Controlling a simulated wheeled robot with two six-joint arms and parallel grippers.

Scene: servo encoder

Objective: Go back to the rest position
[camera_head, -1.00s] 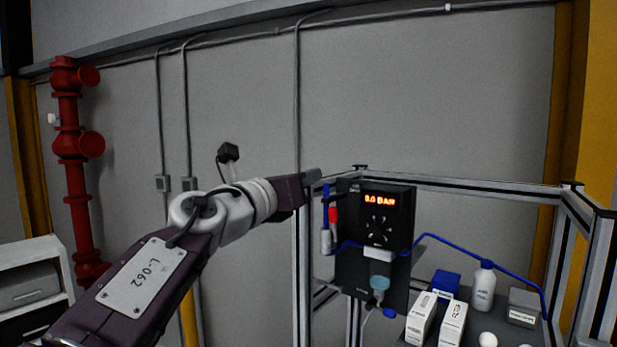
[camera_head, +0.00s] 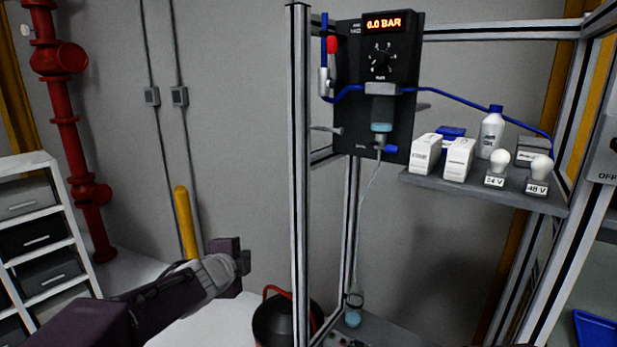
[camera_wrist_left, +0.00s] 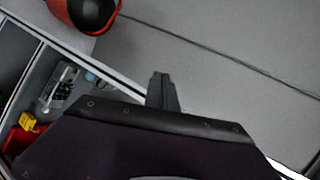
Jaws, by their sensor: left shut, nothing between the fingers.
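My left gripper (camera_head: 243,262) shows in the head view at the lower left, low in front of the wall and left of the metal frame post. Its fingers are closed with nothing between them. In the left wrist view the closed fingertips (camera_wrist_left: 161,88) point over the bare grey floor. My right gripper is in neither view.
A black vessel with a red handle (camera_head: 282,318) stands just right of my left gripper. The metal frame post (camera_head: 299,180) rises beside it. The frame carries a pressure panel (camera_head: 345,115) and a shelf (camera_head: 480,188) with boxes and bulbs. A drawer cabinet (camera_head: 55,240) stands left.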

